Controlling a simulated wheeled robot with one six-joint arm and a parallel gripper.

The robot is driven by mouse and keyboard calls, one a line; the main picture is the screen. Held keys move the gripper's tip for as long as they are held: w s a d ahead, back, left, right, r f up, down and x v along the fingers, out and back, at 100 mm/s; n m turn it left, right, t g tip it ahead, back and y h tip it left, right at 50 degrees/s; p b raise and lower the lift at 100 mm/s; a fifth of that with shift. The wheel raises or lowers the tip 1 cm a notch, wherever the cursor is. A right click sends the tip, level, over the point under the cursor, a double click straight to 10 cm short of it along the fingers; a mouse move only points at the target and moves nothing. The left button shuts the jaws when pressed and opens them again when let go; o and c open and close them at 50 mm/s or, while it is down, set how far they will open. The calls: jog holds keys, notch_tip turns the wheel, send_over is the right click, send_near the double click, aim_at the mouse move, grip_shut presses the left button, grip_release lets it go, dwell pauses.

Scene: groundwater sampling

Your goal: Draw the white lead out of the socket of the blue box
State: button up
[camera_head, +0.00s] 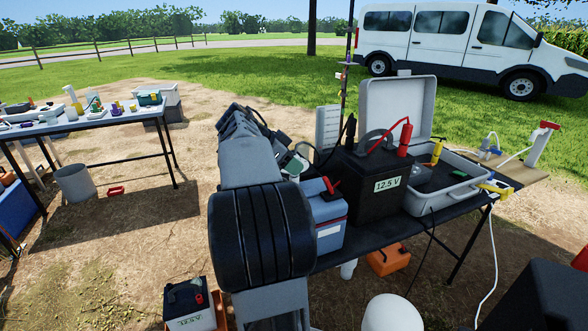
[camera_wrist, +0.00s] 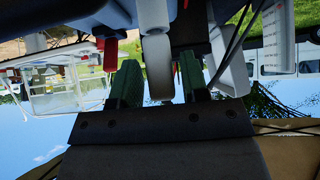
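The blue box (camera_head: 326,211) with a grey lid stands on the dark table, just right of my arm. My gripper (camera_head: 294,164) is above and behind its left side, partly hidden by my arm. In the upside-down wrist view, my gripper's two green fingers (camera_wrist: 158,84) stand on either side of a pale rounded piece (camera_wrist: 157,64), which looks like part of the white lead. A narrow gap seems to show at its right side, so I cannot tell whether they grip it. The socket is hidden in both views.
A black battery box (camera_head: 370,190) reading 12.5 V stands right of the blue box, with red and black leads. An open grey case (camera_head: 440,202) is further right. A dark cable (camera_wrist: 236,40) runs close by my right finger in the wrist view.

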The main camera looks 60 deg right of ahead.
jog(key=c, duration=0.6)
jog(key=shift+c, duration=0.2)
jog(key=shift+r, duration=0.25)
jog(key=shift+r+p, duration=2)
jog(key=shift+r, duration=0.6)
